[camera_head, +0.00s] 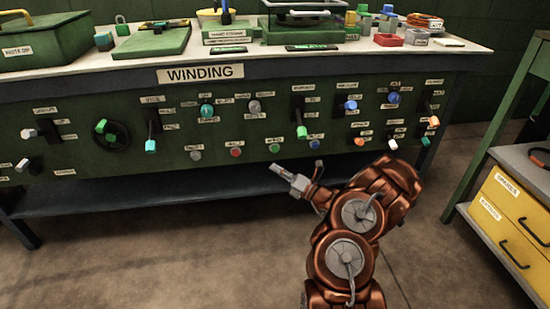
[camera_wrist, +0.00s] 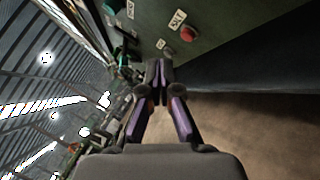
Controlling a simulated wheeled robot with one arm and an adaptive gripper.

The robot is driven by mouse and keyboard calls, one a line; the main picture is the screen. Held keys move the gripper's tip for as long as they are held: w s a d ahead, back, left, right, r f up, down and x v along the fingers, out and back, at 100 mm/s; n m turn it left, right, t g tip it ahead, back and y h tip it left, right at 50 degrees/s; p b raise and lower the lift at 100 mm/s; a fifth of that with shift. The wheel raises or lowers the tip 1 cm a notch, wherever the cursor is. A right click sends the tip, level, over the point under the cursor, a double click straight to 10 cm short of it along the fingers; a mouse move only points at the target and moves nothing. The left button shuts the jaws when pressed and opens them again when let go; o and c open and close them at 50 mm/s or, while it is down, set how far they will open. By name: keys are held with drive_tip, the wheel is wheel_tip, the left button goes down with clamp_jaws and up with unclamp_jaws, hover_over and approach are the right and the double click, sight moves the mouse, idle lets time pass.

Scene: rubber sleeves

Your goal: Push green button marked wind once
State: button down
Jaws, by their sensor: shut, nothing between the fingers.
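The front panel (camera_head: 75,170) of a bench marked WINDING carries a low row of small round buttons. One green button (camera_head: 274,148) sits between a red button (camera_head: 235,152) and a blue one (camera_head: 314,143). My gripper (camera_head: 276,168) is shut and empty, just below the green button in the head view, apparently apart from the panel. In the wrist view my gripper (camera_wrist: 161,66) points toward the panel, with a red button (camera_wrist: 187,33) beyond it.
Levers, knobs and a dark handwheel (camera_head: 112,136) stick out of the panel. A lower shelf (camera_head: 150,192) runs under it. Boxes and blocks stand on the benchtop (camera_head: 130,64). A yellow drawer cabinet (camera_head: 500,215) stands at the right. The floor in front is clear.

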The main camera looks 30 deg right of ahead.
sight(275, 149)
drive_tip(key=shift+s+d+f+m+h, duration=0.2)
drive_tip(key=shift+d+f+m+h, duration=0.45)
drive_tip(key=shift+d+f, duration=0.4)
drive_tip(key=shift+w+d+b, duration=0.55)
drive_tip(key=shift+w+b, duration=0.1)
drive_tip(key=shift+w, duration=0.7)
drive_tip(key=shift+w+d+b, duration=0.55)
drive_tip(key=shift+w+b, duration=0.05)
drive_tip(key=shift+w, duration=0.75)
drive_tip(key=shift+w+d+b, duration=0.55)
drive_tip(key=shift+w+b, duration=0.1)
drive_tip(key=shift+w, duration=0.7)
drive_tip(key=shift+w, duration=0.2)
drive_tip(key=shift+w+d, duration=0.15)
drive_tip(key=shift+w, duration=0.05)
